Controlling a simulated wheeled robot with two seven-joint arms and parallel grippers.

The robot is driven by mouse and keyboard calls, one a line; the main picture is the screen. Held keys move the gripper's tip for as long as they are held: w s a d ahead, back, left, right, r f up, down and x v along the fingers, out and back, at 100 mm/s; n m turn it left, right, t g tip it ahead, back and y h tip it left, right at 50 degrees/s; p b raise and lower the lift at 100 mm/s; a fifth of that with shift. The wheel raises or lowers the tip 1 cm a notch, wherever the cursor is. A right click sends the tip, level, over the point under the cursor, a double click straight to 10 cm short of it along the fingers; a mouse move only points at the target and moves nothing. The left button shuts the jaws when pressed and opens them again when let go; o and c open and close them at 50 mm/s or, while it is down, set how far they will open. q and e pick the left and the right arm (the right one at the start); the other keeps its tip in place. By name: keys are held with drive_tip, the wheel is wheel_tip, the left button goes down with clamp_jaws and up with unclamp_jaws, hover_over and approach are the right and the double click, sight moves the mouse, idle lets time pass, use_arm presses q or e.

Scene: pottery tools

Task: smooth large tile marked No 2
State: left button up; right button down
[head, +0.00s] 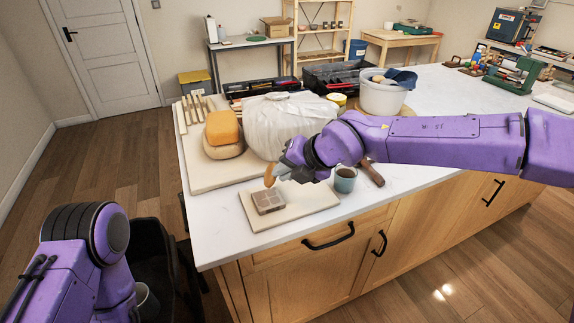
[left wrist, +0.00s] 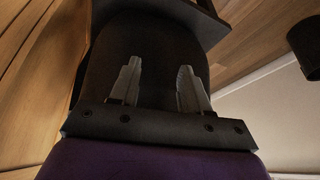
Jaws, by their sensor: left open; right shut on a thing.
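A small brown-grey square tile (head: 268,201) lies on a pale board (head: 315,213) near the counter's front left corner. Faint lines show on its top, but no number can be read. My right gripper (head: 278,172) is shut on a rounded orange-tan tool (head: 270,175). It holds the tool just above and behind the tile, and I cannot tell if they touch. My left gripper (left wrist: 157,85) is open and empty in the left wrist view, pointing at a dark surface. In the head view only part of my left arm shows, low at left.
A dark cup (head: 345,180) stands right of the board, beside a brown-handled tool (head: 371,173). Behind are a large wrapped white lump (head: 275,122), an orange block (head: 222,127) and a white bucket (head: 383,97). The counter's left front corner (head: 212,240) is bare.

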drive_tip(key=shift+w+a+f, duration=0.1)
drive_tip(key=shift+f, duration=0.15)
drive_tip(key=w+d+f, duration=0.1)
drive_tip(key=d+f, duration=0.3)
drive_tip(key=shift+w+f+b, duration=0.2)
drive_tip(key=shift+b, duration=0.15)
drive_tip(key=shift+f, duration=0.15)
